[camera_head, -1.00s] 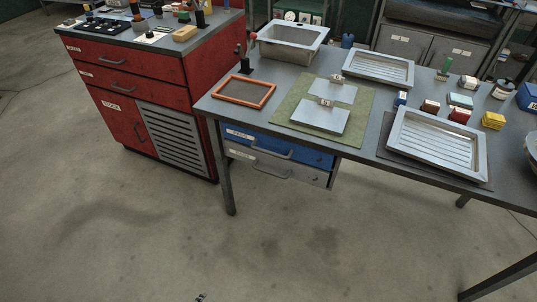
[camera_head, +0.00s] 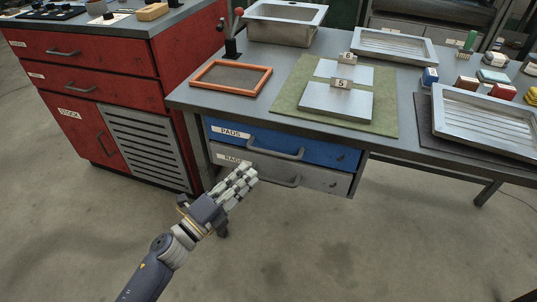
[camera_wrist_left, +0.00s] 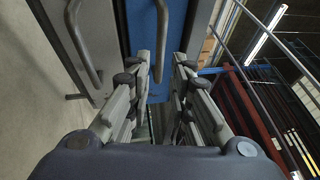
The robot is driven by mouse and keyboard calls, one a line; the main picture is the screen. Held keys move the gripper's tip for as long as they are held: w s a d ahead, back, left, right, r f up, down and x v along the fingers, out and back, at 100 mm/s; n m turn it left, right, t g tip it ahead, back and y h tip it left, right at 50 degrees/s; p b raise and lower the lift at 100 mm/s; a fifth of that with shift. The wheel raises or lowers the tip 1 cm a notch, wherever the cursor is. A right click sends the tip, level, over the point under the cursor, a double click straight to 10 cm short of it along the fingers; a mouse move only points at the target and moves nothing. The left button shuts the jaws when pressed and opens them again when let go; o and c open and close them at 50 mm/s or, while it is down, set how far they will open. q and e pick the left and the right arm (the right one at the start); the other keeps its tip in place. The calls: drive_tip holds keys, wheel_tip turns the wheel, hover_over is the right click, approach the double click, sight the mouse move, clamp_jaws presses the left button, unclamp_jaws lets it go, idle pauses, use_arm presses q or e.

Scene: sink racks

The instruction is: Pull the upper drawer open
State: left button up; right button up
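The upper drawer (camera_head: 325,151) is blue, labelled PADS, and shut under the table. Its grey bar handle (camera_head: 275,149) runs along the front, and the handle (camera_wrist_left: 162,40) also shows in the left wrist view against the blue front (camera_wrist_left: 186,35). My left gripper (camera_head: 246,174) is in front of the drawers, at their left end. In the left wrist view its two fingers (camera_wrist_left: 162,65) are apart with nothing held. The upper handle lies ahead, lined up with the gap between them. Whether it is inside the gap I cannot tell. My right gripper is out of view.
The grey lower drawer (camera_head: 315,178), labelled RAGS, is shut, with its own handle (camera_head: 272,180) just below. A table leg (camera_head: 198,150) stands left of the drawers, beside a red cabinet (camera_head: 105,85). The floor in front (camera_head: 350,250) is clear.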

sight(270, 151)
use_arm(q)
drive_tip(key=x, duration=1)
clamp_jaws()
